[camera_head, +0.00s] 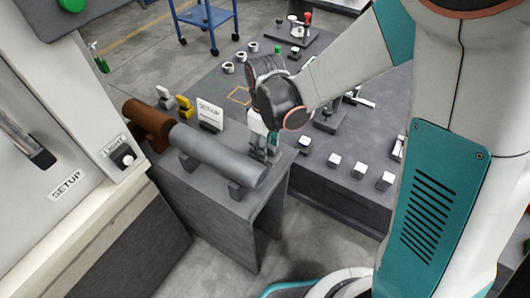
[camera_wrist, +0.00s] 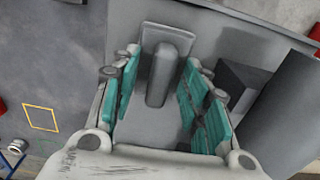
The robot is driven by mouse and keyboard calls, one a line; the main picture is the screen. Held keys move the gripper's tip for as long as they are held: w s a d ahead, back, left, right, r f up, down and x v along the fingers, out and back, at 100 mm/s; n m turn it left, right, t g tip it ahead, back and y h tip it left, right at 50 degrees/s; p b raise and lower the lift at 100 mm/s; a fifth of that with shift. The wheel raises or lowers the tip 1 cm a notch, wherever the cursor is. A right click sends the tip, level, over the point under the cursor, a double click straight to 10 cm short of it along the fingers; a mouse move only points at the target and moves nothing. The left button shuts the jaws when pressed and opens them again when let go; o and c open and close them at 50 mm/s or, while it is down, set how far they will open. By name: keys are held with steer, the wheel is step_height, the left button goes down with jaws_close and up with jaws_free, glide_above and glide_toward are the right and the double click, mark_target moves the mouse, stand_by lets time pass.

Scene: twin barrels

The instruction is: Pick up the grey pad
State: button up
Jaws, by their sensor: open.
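My gripper (camera_head: 263,156) points down over the right end of the grey bench, at the right of the large grey cylinder. In the wrist view its teal-lined fingers (camera_wrist: 161,62) stand apart. A grey piece, which looks like the grey pad (camera_wrist: 158,78), shows between the fingers, with a flat plate at its far end and a rounded bar nearer. I see a gap on each side of the bar, and cannot tell whether the fingers touch the plate. In the head view the gripper hides this piece.
A dark table (camera_head: 335,190) with several small blocks is beyond at the right.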

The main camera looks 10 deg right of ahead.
jaws_close()
steer(key=shift+r, duration=0.15)
step_height(320, 180, up, 20)
steer(key=p, duration=1.4)
